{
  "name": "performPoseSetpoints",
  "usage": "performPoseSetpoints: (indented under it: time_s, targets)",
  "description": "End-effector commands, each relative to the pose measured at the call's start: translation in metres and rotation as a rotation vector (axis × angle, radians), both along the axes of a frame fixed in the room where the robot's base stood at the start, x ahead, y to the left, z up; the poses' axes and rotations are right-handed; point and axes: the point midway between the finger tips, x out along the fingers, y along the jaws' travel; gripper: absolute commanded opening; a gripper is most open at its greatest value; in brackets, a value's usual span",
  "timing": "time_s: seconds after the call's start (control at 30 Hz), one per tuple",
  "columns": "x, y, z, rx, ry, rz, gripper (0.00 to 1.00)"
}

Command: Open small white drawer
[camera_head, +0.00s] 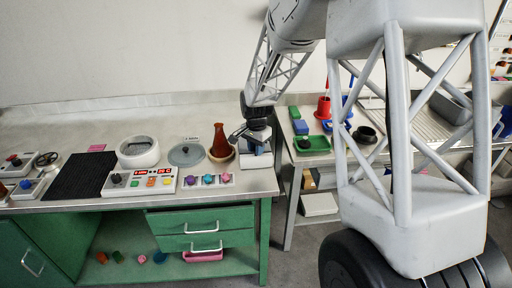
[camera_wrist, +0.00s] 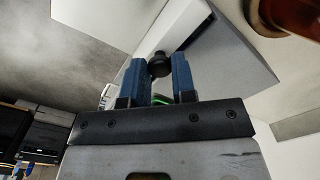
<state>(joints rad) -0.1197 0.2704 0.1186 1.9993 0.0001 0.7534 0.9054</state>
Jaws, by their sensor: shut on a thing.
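The small white drawer unit (camera_head: 257,160) stands at the right end of the left bench, mostly behind my gripper. In the wrist view the white drawer (camera_wrist: 222,62) fills the upper middle, and a dark gap shows along its upper edge. Its dark round knob (camera_wrist: 158,65) sits between the two blue fingers of my gripper (camera_wrist: 160,75), which is shut on it. In the head view my gripper (camera_head: 250,134) reaches down to the unit from above. How far the drawer stands out is hard to tell.
A red-brown flask (camera_head: 221,143) stands close to the left of the drawer unit; it also shows in the wrist view (camera_wrist: 292,14). A grey lid (camera_head: 186,154) and a panel of coloured knobs (camera_head: 208,181) are nearby. A green tray (camera_head: 313,145) is on the right bench.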

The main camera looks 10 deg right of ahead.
Motion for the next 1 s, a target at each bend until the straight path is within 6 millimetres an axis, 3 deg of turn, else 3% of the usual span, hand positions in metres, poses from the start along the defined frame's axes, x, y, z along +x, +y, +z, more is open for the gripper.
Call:
performPoseSetpoints:
  time_s: [1.0]
  targets:
    - [-0.103,0.001,0.002,0.001,-0.002,0.001,0.0]
